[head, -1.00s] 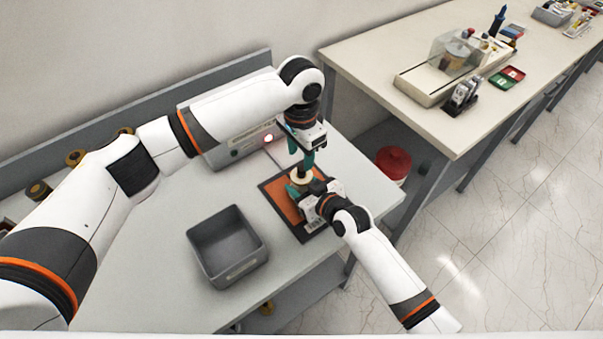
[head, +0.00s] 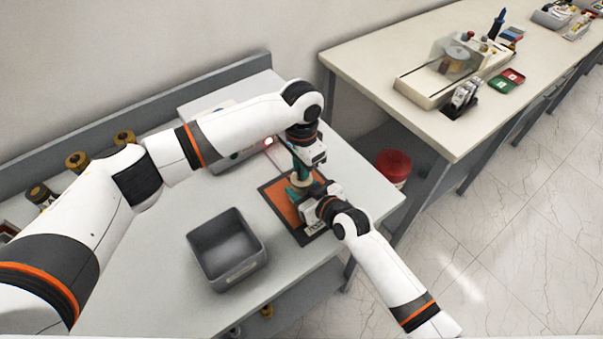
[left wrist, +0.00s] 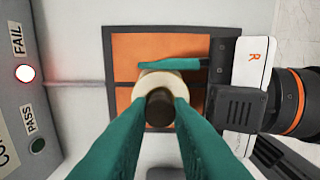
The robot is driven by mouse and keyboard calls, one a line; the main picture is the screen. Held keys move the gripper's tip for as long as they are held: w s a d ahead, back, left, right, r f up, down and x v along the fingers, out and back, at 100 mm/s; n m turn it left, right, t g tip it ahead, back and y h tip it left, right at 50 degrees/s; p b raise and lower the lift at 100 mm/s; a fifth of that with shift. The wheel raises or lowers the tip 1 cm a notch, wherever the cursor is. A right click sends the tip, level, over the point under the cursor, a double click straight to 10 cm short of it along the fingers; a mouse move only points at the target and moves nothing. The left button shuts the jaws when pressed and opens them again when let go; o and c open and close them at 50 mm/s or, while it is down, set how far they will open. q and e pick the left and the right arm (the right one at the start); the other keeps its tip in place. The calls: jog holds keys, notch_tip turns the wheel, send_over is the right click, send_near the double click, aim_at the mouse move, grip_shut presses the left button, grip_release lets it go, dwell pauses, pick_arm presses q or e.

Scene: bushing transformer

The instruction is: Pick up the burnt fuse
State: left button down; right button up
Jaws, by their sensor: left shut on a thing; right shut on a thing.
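A dark brown cylinder (left wrist: 160,106), which looks like the fuse, stands upright in a cream round collar (left wrist: 160,76) in the left wrist view. My left gripper (left wrist: 161,108) comes straight down from above, its teal fingers shut on the brown cylinder. I cannot tell whether the cylinder is burnt. In the head view, the cream piece (head: 297,181) shows just below my left gripper (head: 301,172). My right gripper (head: 298,191) comes in from the right, low over the mat, shut on the cream piece. One of its teal fingers runs along the collar's far side in the left wrist view.
The orange mat (head: 283,206) with a dark border lies under the piece. A grey test box (left wrist: 22,112) beside it has FAIL lit red and PASS dark. An empty grey bin (head: 228,250) stands left of the mat. Brown-capped parts (head: 78,160) stand at the back left.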

pick_arm(q)
jog(key=shift+r, duration=0.15)
notch_tip(320, 180, up, 10)
dwell(0.3)
pick_arm(e)
jog(key=o, duration=1.2)
jog(key=v, duration=1.2)
jog(key=shift+s, duration=0.15)
